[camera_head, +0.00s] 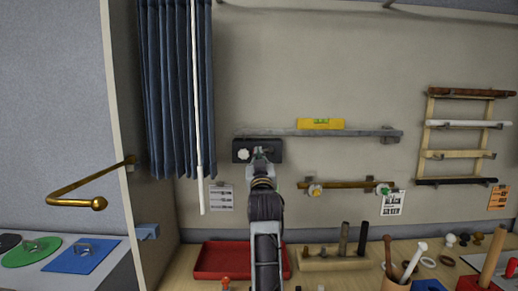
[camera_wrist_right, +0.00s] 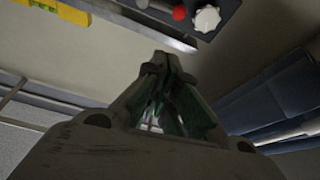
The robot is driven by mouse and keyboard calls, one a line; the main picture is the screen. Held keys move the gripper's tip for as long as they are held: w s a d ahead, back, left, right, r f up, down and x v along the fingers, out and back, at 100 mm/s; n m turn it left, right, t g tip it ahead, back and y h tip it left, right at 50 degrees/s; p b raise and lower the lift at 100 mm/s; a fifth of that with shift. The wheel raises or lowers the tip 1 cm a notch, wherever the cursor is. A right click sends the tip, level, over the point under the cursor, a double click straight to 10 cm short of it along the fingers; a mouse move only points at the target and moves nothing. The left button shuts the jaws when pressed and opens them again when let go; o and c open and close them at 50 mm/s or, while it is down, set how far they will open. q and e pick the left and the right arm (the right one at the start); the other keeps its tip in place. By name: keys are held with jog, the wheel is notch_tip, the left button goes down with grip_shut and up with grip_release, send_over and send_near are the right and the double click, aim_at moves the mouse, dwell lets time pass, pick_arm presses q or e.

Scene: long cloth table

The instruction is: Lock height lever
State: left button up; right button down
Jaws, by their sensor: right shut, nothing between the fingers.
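A dark box (camera_head: 240,146) is fixed to the wall at the left end of a grey shelf bar (camera_head: 340,133). It carries a white star knob (camera_head: 243,155). In the right wrist view the box (camera_wrist_right: 233,6) shows at the top, with the white star knob (camera_wrist_right: 207,18) and a small red ball (camera_wrist_right: 180,12) beside it. Whether the red ball is the end of the height lever I cannot tell. My right gripper (camera_head: 261,158) is shut and empty, in front of the box's right part, which it partly hides. In the wrist view its fingertips (camera_wrist_right: 160,62) appear apart from the knobs. My left gripper is not in view.
A yellow level (camera_head: 321,124) rests on the bar. A dark blue curtain (camera_head: 178,90) and white rod (camera_head: 197,120) hang to the left. A brass rail (camera_head: 345,184) is below right. A red tray (camera_head: 218,262) and wooden block (camera_head: 335,262) stand on the table below.

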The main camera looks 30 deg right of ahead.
jog(key=shift+r, duration=0.35)
jog(key=shift+d, duration=0.1)
jog(key=w+d+p, duration=0.3)
jog(key=w+d, duration=0.3)
jog(key=w, duration=0.4)
jog(key=shift+p, duration=0.4)
dwell(0.5)
jog(key=shift+f, duration=0.1)
dwell(0.4)
